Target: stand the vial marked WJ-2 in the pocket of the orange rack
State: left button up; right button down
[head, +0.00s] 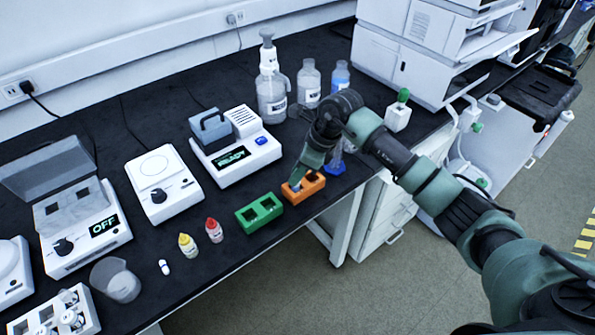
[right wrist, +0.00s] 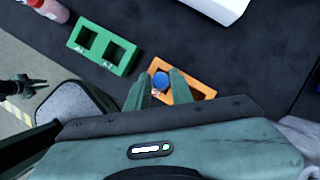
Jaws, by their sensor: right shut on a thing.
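The orange rack (head: 311,190) stands near the front edge of the bench, and it also shows in the right wrist view (right wrist: 185,72). My right gripper (head: 297,184) is at the rack's left part, shut on a blue-capped vial (right wrist: 161,79). In the right wrist view the fingers stand on either side of the cap. The vial's lower part is hidden, so I cannot tell how deep it sits or whether it touches the rack. Its marking cannot be read. A dark claw-like part at the left of the right wrist view (right wrist: 20,87) looks like my left gripper, too small to judge.
A green rack (head: 260,213) stands just left of the orange one. A red-capped vial (head: 214,231) and a yellow-capped vial (head: 188,245) stand farther left. A READY device (head: 237,158) and bottles (head: 271,95) are behind. The bench's front edge is close.

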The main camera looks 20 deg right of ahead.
jog(key=shift+f, duration=0.1)
dwell(0.3)
jog(key=shift+f+b, duration=0.5)
jog(key=c, duration=0.7)
grip_release()
jog(key=shift+c, duration=0.2)
jog(key=shift+r, duration=0.1)
jog(key=shift+r+p, duration=2.05)
jog(key=shift+r, duration=1.4)
